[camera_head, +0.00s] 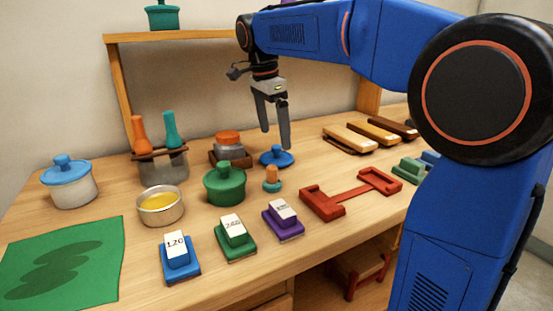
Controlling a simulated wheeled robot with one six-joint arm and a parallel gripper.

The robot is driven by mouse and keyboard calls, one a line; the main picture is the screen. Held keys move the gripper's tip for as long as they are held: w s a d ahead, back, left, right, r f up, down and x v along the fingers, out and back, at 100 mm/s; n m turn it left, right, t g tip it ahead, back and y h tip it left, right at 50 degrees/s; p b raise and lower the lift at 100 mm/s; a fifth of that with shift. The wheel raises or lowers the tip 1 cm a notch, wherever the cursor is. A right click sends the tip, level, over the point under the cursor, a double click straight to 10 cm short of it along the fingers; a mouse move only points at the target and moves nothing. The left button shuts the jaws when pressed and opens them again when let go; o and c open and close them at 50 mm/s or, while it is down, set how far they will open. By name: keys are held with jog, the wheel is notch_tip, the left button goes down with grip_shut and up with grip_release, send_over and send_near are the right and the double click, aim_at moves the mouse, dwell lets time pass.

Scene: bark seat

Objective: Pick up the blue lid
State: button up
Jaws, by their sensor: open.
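A blue lid (277,156) with a round knob lies flat on the wooden table, near the middle. My gripper (275,140) hangs from my blue arm with its fingers pointing down. It is open and empty, and its fingertips show above and just behind or over the lid; the exact gap cannot be told from this view. A second blue lid (64,163) sits on a white pot (74,191) at the far left of the table.
Close to the lid stand a green lidded pot (224,187), a small orange-topped peg (272,177) and an orange-topped jar (228,137). A red bracket (350,198) and wooden blocks (349,139) lie to the right. Number blocks (181,265) line the front.

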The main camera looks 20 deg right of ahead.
aim_at(276, 146)
jog(key=shift+w+d+f, duration=0.1)
jog(key=shift+d+f, duration=0.05)
jog(key=shift+f, duration=1)
jog(key=shift+w+d+f, duration=0.1)
jog(key=shift+d+f, duration=0.1)
jog(key=shift+f, duration=0.9)
jog(key=shift+d+f, duration=0.15)
jog(key=shift+f, duration=1)
jog(key=c, duration=1.1)
